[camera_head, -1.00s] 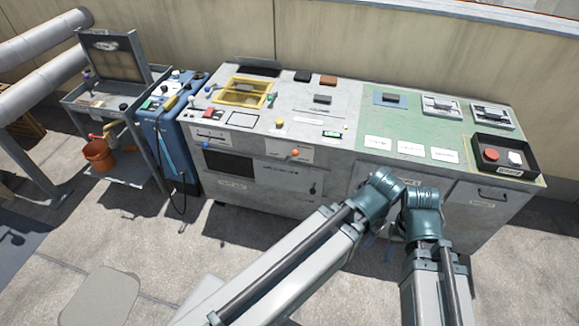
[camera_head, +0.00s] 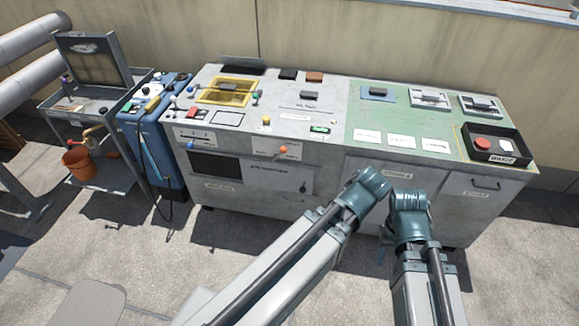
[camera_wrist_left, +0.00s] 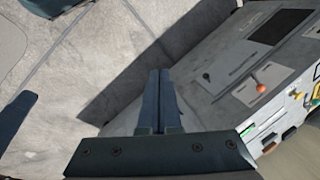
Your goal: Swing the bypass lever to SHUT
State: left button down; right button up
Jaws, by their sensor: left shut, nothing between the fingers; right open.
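Two small levers sit on white plates on the front of the grey console (camera_head: 240,172): one with an orange knob (camera_head: 282,150), one with a blue knob (camera_head: 190,146). Their lettering is too small to read, so I cannot tell which is the bypass lever. The orange knob also shows in the left wrist view (camera_wrist_left: 261,88), right of my left gripper (camera_wrist_left: 160,101) and apart from it. That gripper is shut and empty. In the head view the left gripper is hidden by my arm. My right gripper (camera_head: 385,239) shows only in small part, low before the console; it is open and touches no lever.
A blue machine (camera_head: 152,135) stands left of the console. Beyond it is a grey cart (camera_head: 47,104) with an orange bucket (camera_head: 78,163). A black tray (camera_head: 497,154) sits on the console's right end. Paved floor in front is mostly clear.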

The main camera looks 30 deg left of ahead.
pick_arm(q)
jog(key=w+a+f+m+t+y+b, duration=0.4)
jog(key=w+a+f+t+y+b, duration=0.2)
jog(key=b, duration=1.6)
jog(key=w+a+f+m+t+y+b, duration=0.5)
jog(key=w+a+f+b, duration=0.6)
jog(key=w+b, duration=0.7)
notch_tip(320, 180, down, 3)
jog(key=t+y+b, duration=0.1)
jog(key=t+b, duration=0.1)
jog(key=b, duration=0.2)
jog(key=shift+a, duration=0.3)
jog(key=shift+r, duration=0.15)
